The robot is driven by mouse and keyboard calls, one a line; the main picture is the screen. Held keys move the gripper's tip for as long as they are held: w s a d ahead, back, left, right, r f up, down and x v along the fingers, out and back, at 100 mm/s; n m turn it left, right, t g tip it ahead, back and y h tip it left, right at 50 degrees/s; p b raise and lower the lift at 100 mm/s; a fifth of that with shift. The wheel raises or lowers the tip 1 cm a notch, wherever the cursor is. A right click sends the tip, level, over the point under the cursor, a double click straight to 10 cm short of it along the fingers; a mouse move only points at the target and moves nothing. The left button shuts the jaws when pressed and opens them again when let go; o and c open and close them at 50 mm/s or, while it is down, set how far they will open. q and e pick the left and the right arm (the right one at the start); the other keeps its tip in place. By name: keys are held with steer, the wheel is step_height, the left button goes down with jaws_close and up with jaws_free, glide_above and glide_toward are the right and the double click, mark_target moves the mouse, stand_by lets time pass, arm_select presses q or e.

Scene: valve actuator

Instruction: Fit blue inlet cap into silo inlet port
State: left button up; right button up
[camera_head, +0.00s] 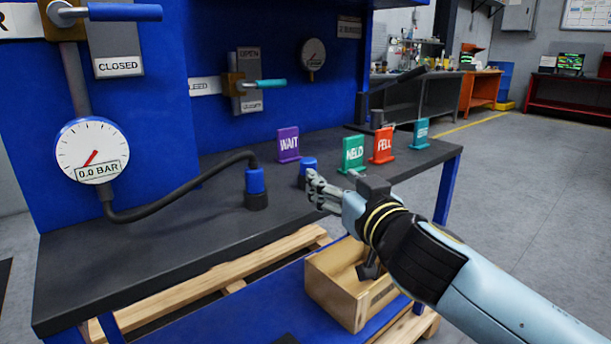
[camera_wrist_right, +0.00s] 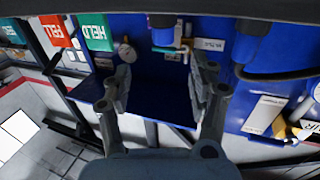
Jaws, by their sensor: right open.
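A short blue cap (camera_head: 308,162) sits on a dark round base on the bench, partly hidden by my right gripper. A second blue cap (camera_head: 256,180) sits to its left on a dark round base, with a black hose at its top. Which one is the inlet cap, and which part is the silo inlet port, I cannot tell. My right gripper (camera_head: 318,190) is just in front of the nearer-right cap, open and empty. In the wrist view, upside down, its fingers (camera_wrist_right: 160,85) are spread, with a blue cap (camera_wrist_right: 162,34) beyond them. My left gripper is not in view.
Purple (camera_head: 288,145), green (camera_head: 353,154), red (camera_head: 383,146) and teal (camera_head: 420,134) signs stand along the bench. The black hose (camera_head: 180,203) runs to a gauge (camera_head: 92,151) reading 0.0 BAR. A wooden box (camera_head: 335,292) stands below. The bench's front left (camera_head: 130,262) is clear.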

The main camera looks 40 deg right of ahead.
mark_target(311, 164)
steer(key=x, duration=0.5)
steer(key=shift+w+r+p, duration=0.15)
steer(key=shift+w+p, duration=0.1)
steer(key=shift+p, duration=0.15)
steer(key=x, duration=0.4)
steer(key=shift+w+a+p, duration=0.15)
steer(key=shift+w+p, duration=0.15)
steer(key=shift+c, duration=0.3)
jaws_close()
